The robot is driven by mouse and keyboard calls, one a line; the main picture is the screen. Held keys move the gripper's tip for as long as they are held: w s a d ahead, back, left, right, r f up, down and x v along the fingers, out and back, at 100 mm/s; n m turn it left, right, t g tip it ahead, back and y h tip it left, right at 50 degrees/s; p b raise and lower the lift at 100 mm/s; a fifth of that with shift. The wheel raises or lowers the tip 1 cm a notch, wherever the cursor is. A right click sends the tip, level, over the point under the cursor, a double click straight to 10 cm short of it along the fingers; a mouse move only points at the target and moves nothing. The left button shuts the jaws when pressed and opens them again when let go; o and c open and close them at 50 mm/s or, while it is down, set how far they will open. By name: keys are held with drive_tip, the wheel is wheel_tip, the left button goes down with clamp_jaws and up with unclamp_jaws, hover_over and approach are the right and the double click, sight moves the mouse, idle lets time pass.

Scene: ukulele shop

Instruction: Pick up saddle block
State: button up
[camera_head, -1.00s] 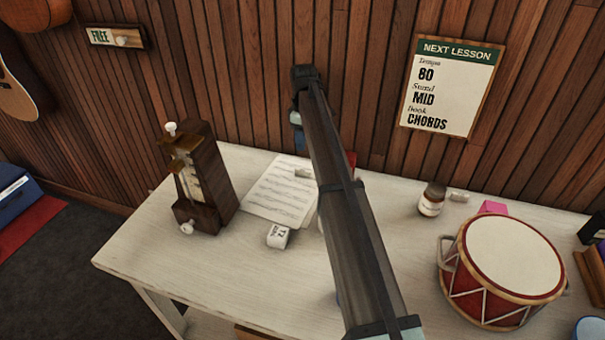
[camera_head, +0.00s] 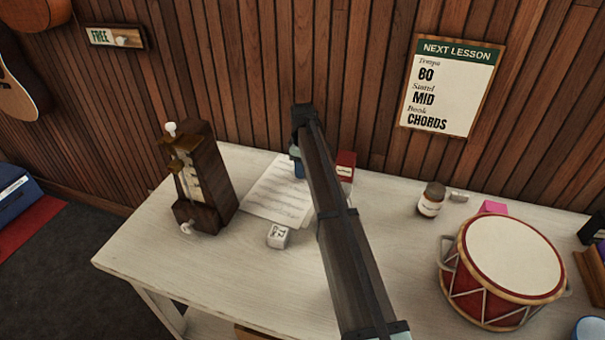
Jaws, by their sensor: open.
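I cannot tell for sure which piece is the saddle block. A small pale block (camera_head: 459,196) lies at the back right of the white table, beside a brown jar. A white cube (camera_head: 278,235) with dark marks stands near the front of the sheet music. My gripper (camera_head: 297,167) is at the far end of my dark arm, over the right side of the sheet music. Only a bluish part of it shows; its fingertips are hidden behind my arm. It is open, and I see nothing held.
A dark wooden metronome (camera_head: 205,185) stands at left beside the sheet music (camera_head: 272,200). A red box (camera_head: 345,166) is just right of my arm. The brown jar (camera_head: 431,200), a pink piece (camera_head: 493,207) and a red drum (camera_head: 505,270) fill the right. The table's front left is clear.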

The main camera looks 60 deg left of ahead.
drive_tip(key=shift+f, duration=0.25)
clamp_jaws()
drive_tip(key=shift+r, duration=0.1)
idle(0.4)
